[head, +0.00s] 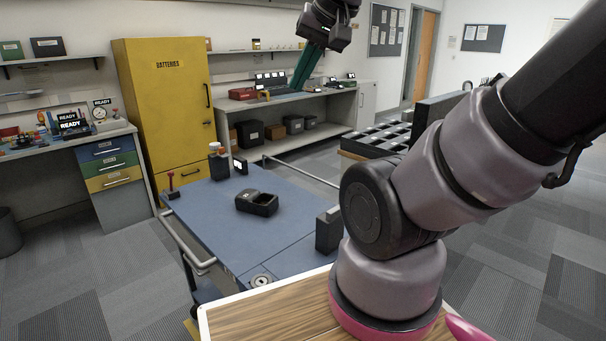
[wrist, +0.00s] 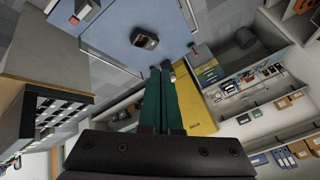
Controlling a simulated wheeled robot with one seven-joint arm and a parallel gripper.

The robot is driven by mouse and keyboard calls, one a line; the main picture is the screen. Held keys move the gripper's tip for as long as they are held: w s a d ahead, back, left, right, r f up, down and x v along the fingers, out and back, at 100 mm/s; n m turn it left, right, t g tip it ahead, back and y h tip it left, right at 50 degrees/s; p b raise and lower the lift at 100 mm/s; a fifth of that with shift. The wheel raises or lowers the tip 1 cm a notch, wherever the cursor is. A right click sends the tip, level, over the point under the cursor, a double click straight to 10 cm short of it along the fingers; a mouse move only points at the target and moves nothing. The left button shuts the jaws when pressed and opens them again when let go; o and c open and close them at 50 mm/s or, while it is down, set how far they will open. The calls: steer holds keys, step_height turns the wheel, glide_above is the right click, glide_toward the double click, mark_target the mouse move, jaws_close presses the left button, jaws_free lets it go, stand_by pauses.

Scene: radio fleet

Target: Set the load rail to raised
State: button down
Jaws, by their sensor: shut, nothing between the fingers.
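A blue-topped cart (head: 200,207) stands in front of me. A pale tubular rail (head: 300,170) runs along its far right side, and another pale bar (head: 187,243) runs along its left edge. I cannot tell which is the load rail, or its setting. A red-topped lever (head: 171,182) stands upright at the cart's left corner. My gripper (head: 297,91) is raised high beyond the cart, its teal fingers pointing down, shut and empty, apart from everything. Its fingers also show in the wrist view (wrist: 161,69), with the blue cart top (wrist: 118,28) ahead.
The yellow batteries cabinet (head: 166,105) and a workbench (head: 345,98) stand behind. Carpet is open at left.

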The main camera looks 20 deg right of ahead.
steer(key=w+d+f+n+g+h, duration=0.25)
steer(key=w+f+n, duration=0.2)
steer(key=w, duration=0.45)
steer(key=w+d+f+n+g+h, duration=0.1)
steer(key=w+d+f+n+h, duration=0.2)
steer(key=w+f, duration=0.5)
steer(key=w+d+f+n+g+h, duration=0.25)
steer(key=w+d+n, duration=0.2)
steer(key=w, duration=0.65)
steer(key=w+f+n+t+h, duration=0.1)
steer(key=w+f+n, duration=0.3)
steer(key=f, duration=0.5)
steer(key=w+d+f+n+t+h, duration=0.1)
steer(key=w+f+n+h, duration=0.2)
steer(key=f, duration=0.7)
steer(key=w+f+n+t+h, duration=0.1)
steer(key=w+f+n, duration=0.6)
steer(key=f, duration=0.3)
steer(key=shift+w+d+h, duration=0.35)
steer(key=shift+w+h, duration=0.05)
steer(key=shift+w, duration=0.35)
